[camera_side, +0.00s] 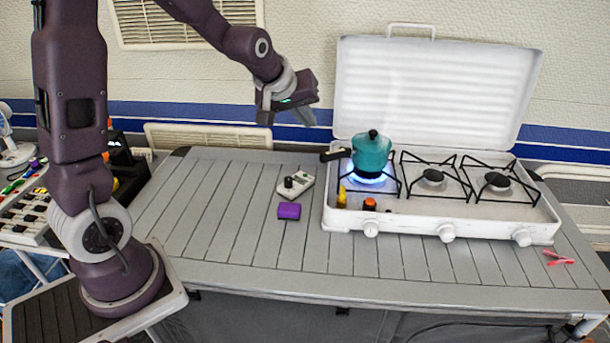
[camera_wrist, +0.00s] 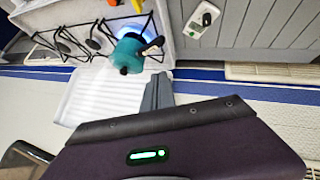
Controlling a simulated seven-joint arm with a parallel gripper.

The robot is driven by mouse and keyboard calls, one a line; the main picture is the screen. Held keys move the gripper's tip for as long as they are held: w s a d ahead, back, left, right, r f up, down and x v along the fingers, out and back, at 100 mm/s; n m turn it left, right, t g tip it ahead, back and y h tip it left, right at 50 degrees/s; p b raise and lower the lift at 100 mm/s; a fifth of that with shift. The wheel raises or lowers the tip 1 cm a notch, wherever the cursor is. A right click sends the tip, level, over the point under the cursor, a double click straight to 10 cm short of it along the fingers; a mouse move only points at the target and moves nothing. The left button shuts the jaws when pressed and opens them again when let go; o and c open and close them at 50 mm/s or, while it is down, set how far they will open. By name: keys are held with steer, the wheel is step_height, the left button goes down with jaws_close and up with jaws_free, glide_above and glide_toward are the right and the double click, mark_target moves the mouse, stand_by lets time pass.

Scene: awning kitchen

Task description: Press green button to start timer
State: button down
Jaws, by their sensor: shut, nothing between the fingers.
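A small white device with a black knob (camera_side: 295,184) lies on the grey slatted table, left of the stove. It also shows at the top of the wrist view (camera_wrist: 202,19). My gripper (camera_side: 305,117) is up in the air near the back wall, above and behind the device, touching nothing. Its grey fingers also show in the wrist view (camera_wrist: 157,93), together and empty.
A white camping stove (camera_side: 345,216) with its lid up stands right of the device. A teal pot (camera_side: 371,154) sits on its lit left burner. A purple block (camera_side: 289,211) lies in front of the device. A keyboard with coloured keys (camera_side: 22,203) is far left. Table left of the device is clear.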

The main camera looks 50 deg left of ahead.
mark_target(304, 178)
steer(key=w+a+f+n+y, duration=0.1)
steer(key=w+a+f+n, duration=0.3)
steer(key=w+a+f, duration=0.3)
steer(key=a+f, duration=0.3)
steer(key=f, duration=0.2)
steer(key=shift+w+a+n+t+y, duration=0.15)
steer(key=shift+a+n+t+y, duration=0.15)
steer(key=shift+n+y, duration=0.1)
steer(key=shift+d, duration=0.1)
steer(key=shift+f, duration=4.45)
steer(key=shift+f, duration=0.4)
steer(key=shift+f, duration=0.35)
steer(key=shift+r, duration=0.75)
